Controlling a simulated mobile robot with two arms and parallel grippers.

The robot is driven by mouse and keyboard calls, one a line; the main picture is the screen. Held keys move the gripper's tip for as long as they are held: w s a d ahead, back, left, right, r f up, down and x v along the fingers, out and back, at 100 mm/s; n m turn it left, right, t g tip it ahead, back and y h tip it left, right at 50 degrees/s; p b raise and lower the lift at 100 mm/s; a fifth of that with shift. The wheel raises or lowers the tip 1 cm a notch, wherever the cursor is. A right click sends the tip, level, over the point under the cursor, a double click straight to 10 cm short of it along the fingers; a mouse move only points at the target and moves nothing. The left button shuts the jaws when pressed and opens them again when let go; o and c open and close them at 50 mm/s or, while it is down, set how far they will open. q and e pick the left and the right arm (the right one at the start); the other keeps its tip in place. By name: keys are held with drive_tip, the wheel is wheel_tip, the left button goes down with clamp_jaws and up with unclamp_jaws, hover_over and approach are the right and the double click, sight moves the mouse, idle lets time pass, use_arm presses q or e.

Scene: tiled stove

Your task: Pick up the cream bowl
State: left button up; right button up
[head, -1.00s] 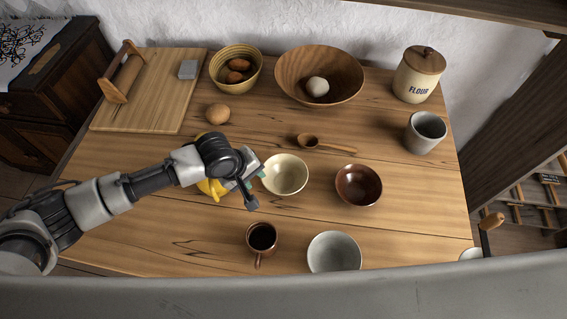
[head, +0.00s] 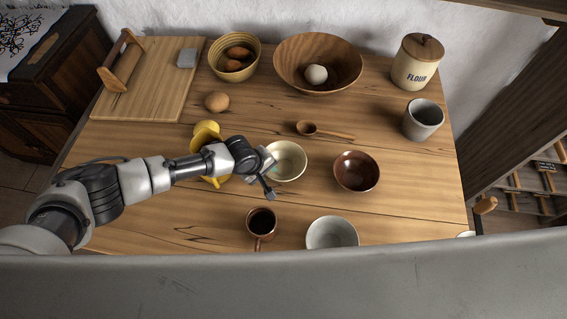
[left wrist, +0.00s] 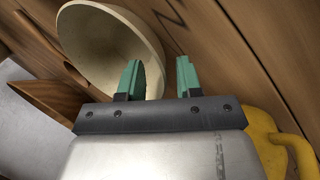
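The cream bowl (head: 289,160) stands upright on the wooden table, right of the yellow jug. My left gripper (head: 272,172) is at the bowl's left side in the head view and covers part of its rim. In the left wrist view the bowl (left wrist: 105,45) fills the upper left. The green fingers (left wrist: 160,78) are apart with nothing clamped between them. One finger overlaps the bowl and the other is beyond its rim; I cannot tell whether either touches it. My right gripper is not in view.
A yellow jug (head: 205,135) is under and behind my left arm. A brown bowl (head: 357,172) is to the right, a wooden spoon (head: 325,131) behind. A copper mug (head: 261,225) and a grey bowl (head: 332,233) stand in front.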

use_arm(q)
drive_tip(key=shift+f, duration=0.15)
clamp_jaws()
idle(0.4)
